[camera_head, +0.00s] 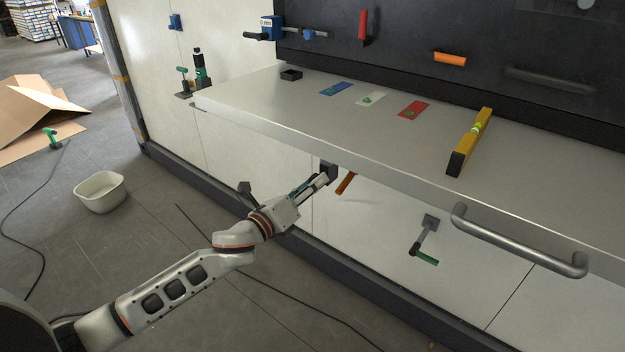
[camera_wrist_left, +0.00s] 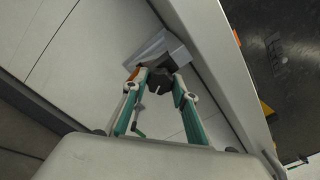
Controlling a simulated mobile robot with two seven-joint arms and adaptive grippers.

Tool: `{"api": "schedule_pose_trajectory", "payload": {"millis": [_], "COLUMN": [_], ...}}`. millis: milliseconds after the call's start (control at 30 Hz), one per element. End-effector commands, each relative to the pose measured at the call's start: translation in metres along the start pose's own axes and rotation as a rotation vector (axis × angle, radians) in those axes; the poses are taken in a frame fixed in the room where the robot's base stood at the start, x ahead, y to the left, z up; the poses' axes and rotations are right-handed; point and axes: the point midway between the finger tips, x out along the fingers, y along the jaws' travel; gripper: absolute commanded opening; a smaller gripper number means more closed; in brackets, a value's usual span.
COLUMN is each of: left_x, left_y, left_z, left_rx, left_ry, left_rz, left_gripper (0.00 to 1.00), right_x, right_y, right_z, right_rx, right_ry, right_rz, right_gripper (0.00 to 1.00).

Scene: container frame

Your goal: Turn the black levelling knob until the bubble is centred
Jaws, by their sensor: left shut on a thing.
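The black levelling knob (camera_head: 329,170) sits under the front edge of the workbench. It also shows in the left wrist view (camera_wrist_left: 160,77). My left gripper (camera_head: 321,180) reaches it from below left, and its two teal-sided fingers are shut on the knob, one on each side. In the head view the fingers partly hide the knob. A yellow spirit level (camera_head: 464,150) with black ends lies on the bench top towards the right. Its green vial (camera_head: 477,127) is too small to tell where the bubble stands. My right gripper is not in view.
The bench top (camera_head: 330,115) carries blue, white and red flat pieces and a small black box (camera_head: 291,75). An orange handle (camera_head: 346,182) hangs just right of the knob. A grey bar handle (camera_head: 515,240) juts from the bench front. A white tub (camera_head: 101,192) stands on the floor.

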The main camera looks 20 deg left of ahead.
Motion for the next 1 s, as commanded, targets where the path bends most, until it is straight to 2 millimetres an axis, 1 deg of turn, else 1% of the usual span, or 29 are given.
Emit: {"api": "schedule_pose_trajectory", "payload": {"millis": [167, 700, 1000], "left_x": [0.0000, 0.0000, 0.0001], "left_y": [-0.0001, 0.0007, 0.0009], "left_z": [0.0005, 0.0000, 0.0001], "left_rx": [-0.170, -0.682, -0.927], "left_ry": [-0.001, -0.001, -0.001], "left_rz": [0.001, 0.000, 0.000], "left_gripper": [0.06, 0.06, 0.06], "right_x": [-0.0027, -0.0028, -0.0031], "right_y": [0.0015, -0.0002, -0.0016], "right_z": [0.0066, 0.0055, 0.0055], "right_rx": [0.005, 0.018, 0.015], "right_ry": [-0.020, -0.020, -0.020], "right_rz": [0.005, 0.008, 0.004], "right_gripper": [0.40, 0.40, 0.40]}}
